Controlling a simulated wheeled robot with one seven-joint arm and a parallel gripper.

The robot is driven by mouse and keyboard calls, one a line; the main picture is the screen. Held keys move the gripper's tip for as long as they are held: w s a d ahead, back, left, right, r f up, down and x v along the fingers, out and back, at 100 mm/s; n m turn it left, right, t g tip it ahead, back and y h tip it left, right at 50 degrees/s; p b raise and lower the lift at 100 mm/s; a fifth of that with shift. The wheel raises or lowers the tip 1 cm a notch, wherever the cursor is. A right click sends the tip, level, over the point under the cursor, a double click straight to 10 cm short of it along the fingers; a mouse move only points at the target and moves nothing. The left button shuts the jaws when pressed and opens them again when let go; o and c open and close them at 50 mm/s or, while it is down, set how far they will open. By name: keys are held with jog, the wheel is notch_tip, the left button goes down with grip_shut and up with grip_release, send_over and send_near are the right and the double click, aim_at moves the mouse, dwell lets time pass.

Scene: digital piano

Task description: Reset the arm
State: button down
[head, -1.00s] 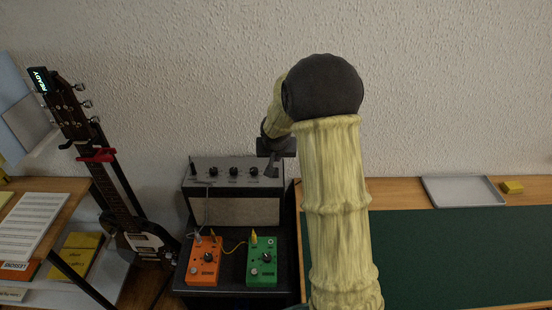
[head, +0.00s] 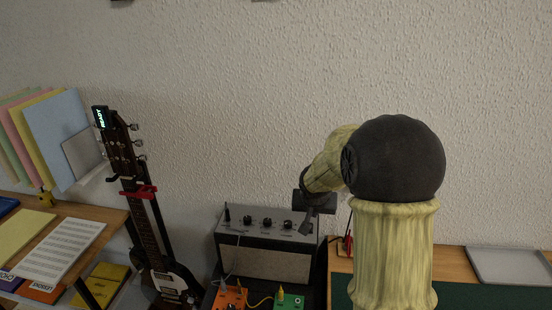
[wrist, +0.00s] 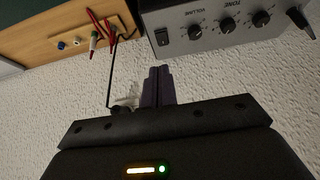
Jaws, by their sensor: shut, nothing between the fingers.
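My gripper (head: 306,226) hangs from my bent arm in the head view, in front of the right end of the grey amplifier (head: 262,264) as pictured. In the wrist view its dark fingers (wrist: 157,74) are together with nothing between them. The amplifier's panel (wrist: 215,28), with Volume and Tone knobs, shows beyond the fingertips. I cannot tell the exact gap between fingers and amplifier; no contact is clear. My arm's upper links fill the right of the head view and hide part of the wall and desk.
A guitar (head: 150,225) hangs on a stand at left, by a shelf with sheet music (head: 58,252). Orange (head: 229,298) and green (head: 290,301) pedals sit below the amplifier. A grey tray (head: 510,265) lies at right. Red-tipped leads (wrist: 110,33) stand near the amplifier.

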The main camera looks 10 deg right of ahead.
jog(key=s+a+r+n+g+y+p, duration=0.1)
jog(key=s+a+r+p, duration=0.1)
jog(key=s, duration=0.9)
jog(key=s+a+r+n+g+p, duration=0.1)
jog(key=s+a+p, duration=0.3)
jog(key=s, duration=0.7)
jog(key=shift+s+r+n+g+y+p, duration=0.2)
jog(key=shift+r+n+g+y+p, duration=0.15)
jog(key=shift+r+n, duration=0.4)
